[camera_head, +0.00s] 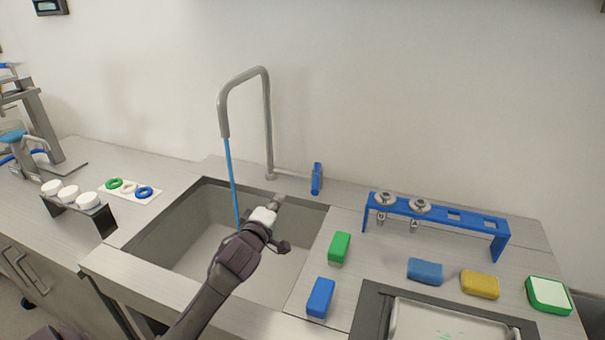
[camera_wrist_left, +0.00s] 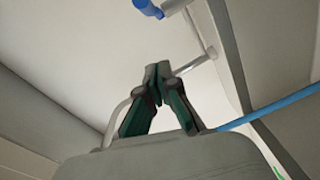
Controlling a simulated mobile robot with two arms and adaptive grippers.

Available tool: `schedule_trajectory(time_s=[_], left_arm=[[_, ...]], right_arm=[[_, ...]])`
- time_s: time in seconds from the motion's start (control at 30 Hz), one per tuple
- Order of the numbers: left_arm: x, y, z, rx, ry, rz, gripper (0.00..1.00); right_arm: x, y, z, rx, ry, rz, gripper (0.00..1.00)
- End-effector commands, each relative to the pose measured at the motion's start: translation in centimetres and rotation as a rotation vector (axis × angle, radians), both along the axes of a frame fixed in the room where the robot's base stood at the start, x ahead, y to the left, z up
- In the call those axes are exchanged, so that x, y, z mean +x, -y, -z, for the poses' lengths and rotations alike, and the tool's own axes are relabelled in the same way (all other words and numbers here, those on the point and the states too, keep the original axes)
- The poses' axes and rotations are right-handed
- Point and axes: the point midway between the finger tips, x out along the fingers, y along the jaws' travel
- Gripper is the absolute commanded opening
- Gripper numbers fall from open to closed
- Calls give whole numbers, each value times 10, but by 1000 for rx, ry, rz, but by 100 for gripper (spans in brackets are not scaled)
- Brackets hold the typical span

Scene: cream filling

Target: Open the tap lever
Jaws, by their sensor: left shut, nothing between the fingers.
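The tap (camera_head: 267,115) is a tall grey gooseneck behind the sink. Its blue lever (camera_head: 316,179) stands upright to the right of the tap's foot; a blue part, probably this lever, shows at the top edge of the left wrist view (camera_wrist_left: 148,7). A thin straight blue line, which looks like water, runs from the spout down into the sink (camera_head: 233,185). My left gripper (camera_head: 278,199) is over the sink, below and left of the lever and apart from it. Its fingertips meet in the left wrist view (camera_wrist_left: 158,72), with nothing between them. My right gripper is not in view.
Right of the sink lie a green block (camera_head: 339,247), a blue block (camera_head: 320,297) and sponges (camera_head: 425,271). A blue rack (camera_head: 440,215) stands behind them. White cups (camera_head: 69,193) and coloured rings (camera_head: 144,192) are at the left. The wall is close behind the lever.

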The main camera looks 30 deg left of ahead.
Motion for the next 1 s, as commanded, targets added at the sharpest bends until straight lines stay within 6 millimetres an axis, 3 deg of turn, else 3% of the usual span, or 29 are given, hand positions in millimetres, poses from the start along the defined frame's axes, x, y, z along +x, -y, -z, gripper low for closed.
schedule_trajectory(time_s=[0.1, 0.23, 0.47, 0.73, 0.8, 1.0], left_arm=[[-15, 0, -1, -77, 20, 3, 0], [-8, -3, -1, -93, 25, 3, 0], [33, -14, 0, -89, 24, 1, 0], [83, -27, 4, -88, 22, 1, 0], [88, -12, 7, -94, 22, 5, 0], [97, 5, 12, -91, 23, 3, 0]], right_arm=[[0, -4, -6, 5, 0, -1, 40], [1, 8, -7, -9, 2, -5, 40], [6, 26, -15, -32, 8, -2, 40], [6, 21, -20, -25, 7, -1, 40], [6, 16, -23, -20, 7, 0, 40], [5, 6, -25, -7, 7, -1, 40]])
